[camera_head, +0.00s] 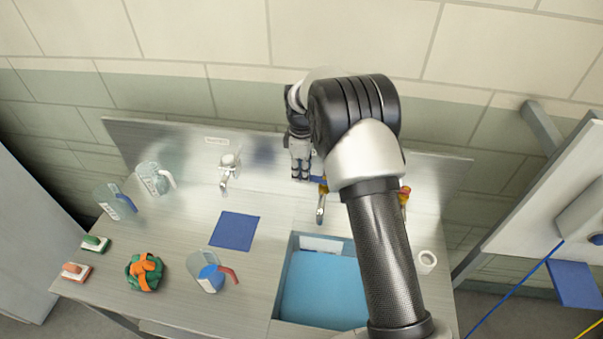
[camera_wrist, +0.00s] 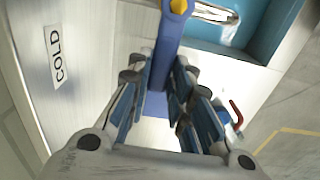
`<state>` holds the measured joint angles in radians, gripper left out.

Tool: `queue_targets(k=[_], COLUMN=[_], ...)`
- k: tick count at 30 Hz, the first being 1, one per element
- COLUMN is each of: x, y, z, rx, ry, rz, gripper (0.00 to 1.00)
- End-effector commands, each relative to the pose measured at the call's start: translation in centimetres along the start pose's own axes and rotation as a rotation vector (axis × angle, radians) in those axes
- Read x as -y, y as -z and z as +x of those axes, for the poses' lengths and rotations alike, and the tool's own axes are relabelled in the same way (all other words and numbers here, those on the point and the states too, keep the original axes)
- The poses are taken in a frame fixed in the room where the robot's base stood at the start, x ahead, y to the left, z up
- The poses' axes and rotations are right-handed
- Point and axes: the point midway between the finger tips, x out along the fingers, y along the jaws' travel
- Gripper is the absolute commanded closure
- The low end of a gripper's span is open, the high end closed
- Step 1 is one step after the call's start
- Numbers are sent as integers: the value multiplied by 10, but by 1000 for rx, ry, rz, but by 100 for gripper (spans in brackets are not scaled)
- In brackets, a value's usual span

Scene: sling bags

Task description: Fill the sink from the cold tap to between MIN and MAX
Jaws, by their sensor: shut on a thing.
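My gripper (camera_head: 301,172) is at the back of the counter, shut on the blue cold tap lever (camera_wrist: 169,42). In the wrist view the lever lies between my gripper's fingers (camera_wrist: 165,88), beside a COLD label (camera_wrist: 57,58). A little of the blue lever also shows in the head view (camera_head: 317,179). The metal spout (camera_head: 320,207) points over the sink (camera_head: 282,292). The sink holds a light blue surface (camera_head: 322,292) that looks like water. A pale plate (camera_head: 320,244) is on its back wall; MIN and MAX marks are too small to read.
A second tap part (camera_head: 404,194) shows right of my arm. A white cup (camera_head: 426,261) stands right of the sink. Left are a blue cloth (camera_head: 236,231), a jug (camera_head: 211,277), an orange-green bundle (camera_head: 146,271), clear jugs (camera_head: 155,178) and brushes (camera_head: 95,243). My arm hides the sink's right side.

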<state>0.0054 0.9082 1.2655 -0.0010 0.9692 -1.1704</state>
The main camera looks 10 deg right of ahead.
Motion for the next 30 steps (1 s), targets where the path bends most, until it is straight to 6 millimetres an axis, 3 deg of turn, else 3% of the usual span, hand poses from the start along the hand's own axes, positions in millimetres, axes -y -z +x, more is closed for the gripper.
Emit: queue_targets(k=[5,6,15,25,30], x=[-1,-1,0,0,-1], y=[0,0,0,0,0], z=[-1,-1,-1,-3,-25], rx=[-2,-2,-2,-2,-3], ry=[-2,-3,-2,-2,-5], rz=[8,8,5,3,3], gripper=[100,79,60,60,60])
